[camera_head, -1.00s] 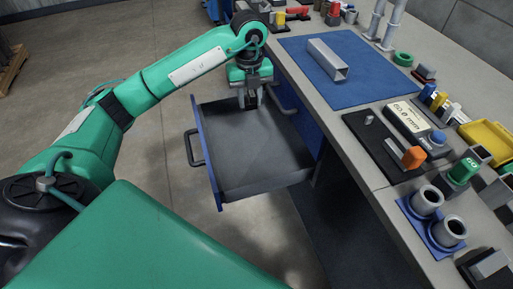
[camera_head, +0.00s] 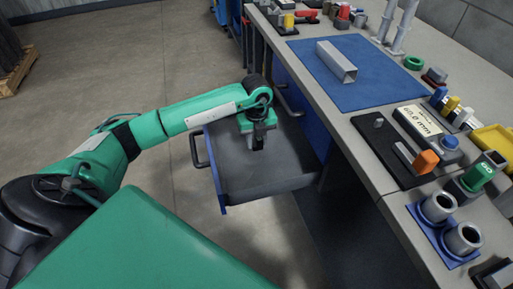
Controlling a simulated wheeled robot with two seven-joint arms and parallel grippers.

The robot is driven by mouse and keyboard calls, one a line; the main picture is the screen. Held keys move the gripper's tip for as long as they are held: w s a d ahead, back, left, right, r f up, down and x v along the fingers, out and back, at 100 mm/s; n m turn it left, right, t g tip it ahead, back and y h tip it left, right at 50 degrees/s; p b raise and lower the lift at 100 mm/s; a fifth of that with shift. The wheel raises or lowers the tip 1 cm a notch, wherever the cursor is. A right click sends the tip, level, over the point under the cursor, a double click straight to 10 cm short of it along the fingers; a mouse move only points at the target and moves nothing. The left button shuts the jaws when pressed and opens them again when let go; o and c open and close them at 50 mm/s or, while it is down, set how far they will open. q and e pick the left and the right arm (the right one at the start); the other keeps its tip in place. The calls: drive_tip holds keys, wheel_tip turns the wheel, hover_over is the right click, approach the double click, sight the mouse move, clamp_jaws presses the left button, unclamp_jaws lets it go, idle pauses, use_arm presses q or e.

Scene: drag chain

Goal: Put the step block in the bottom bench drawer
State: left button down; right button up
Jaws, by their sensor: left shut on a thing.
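The pulled-out bench drawer (camera_head: 275,184) has a blue front, a dark handle and a grey floor, and looks empty where its inside shows. My left gripper (camera_head: 257,146) points down over the drawer's inside, toward its far side. It is shut on a small dark piece, probably the step block (camera_head: 258,143), which is mostly hidden by the fingers. I cannot tell whether the piece touches the drawer floor. My right gripper is out of view.
The grey bench (camera_head: 372,172) runs along the right, with a blue mat (camera_head: 372,88) bearing a grey square tube (camera_head: 336,62). Gauges, cups and a yellow bin (camera_head: 494,139) crowd its right side. Another handle (camera_head: 287,103) is on the bench front behind the drawer.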

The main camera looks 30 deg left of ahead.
sight(257, 147)
use_arm(q)
drive_tip(key=shift+f, duration=1.8)
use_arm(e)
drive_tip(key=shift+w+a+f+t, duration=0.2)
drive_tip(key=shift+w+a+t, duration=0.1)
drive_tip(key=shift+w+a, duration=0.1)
use_arm(q)
drive_tip(key=shift+f, duration=0.1)
drive_tip(key=c, duration=1)
unclamp_jaws()
drive_tip(key=shift+c, duration=0.2)
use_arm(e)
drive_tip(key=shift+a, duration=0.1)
use_arm(q)
wheel_tip(257, 147, up, 12)
drive_tip(key=shift+f+p, duration=0.15)
drive_tip(key=shift+p, duration=0.3)
drive_tip(key=shift+r, duration=0.25)
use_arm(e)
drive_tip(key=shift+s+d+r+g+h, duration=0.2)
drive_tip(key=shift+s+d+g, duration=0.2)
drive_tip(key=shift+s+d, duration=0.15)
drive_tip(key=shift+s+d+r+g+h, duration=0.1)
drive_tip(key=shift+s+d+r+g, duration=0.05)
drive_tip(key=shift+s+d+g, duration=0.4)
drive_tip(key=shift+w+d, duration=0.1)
